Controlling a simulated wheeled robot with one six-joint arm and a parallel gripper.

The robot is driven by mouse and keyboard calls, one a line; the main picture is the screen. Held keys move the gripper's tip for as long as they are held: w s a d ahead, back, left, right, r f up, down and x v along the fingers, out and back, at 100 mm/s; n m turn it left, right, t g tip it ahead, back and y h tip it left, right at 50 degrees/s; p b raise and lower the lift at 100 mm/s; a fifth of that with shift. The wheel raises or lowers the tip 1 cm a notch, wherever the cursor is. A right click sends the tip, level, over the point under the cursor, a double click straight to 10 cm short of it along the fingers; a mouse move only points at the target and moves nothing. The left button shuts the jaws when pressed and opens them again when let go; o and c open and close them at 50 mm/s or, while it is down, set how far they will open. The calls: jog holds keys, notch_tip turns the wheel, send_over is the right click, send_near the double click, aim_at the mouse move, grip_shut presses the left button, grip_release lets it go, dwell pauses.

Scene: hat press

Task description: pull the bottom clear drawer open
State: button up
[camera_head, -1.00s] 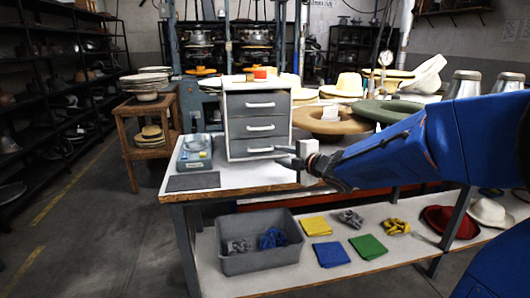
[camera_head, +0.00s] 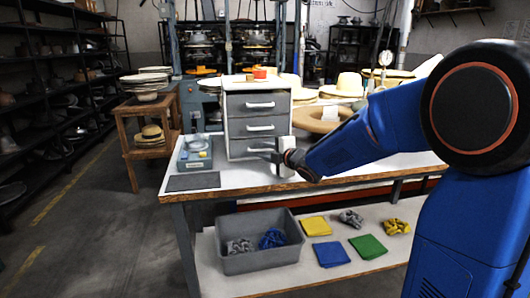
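The drawer unit (camera_head: 227,127) is a white cabinet on the left part of the workbench, with three stacked drawers. The drawers look grey, not clear, and each has a white bar handle. The bottom drawer (camera_head: 240,150) appears shut, and my arm's end hides its right part. My gripper (camera_head: 272,154) is in front of the right side of the bottom drawer, close to its handle (camera_head: 259,146). I cannot tell whether the fingers touch the handle or are open or shut.
A small grey-blue scale-like device (camera_head: 196,152) and a dark mat (camera_head: 193,182) lie left of the unit. The shelf below holds a grey bin (camera_head: 260,262) and folded cloths. The bench's front edge is clear before the unit.

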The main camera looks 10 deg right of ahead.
grip_shut()
dwell(1.4)
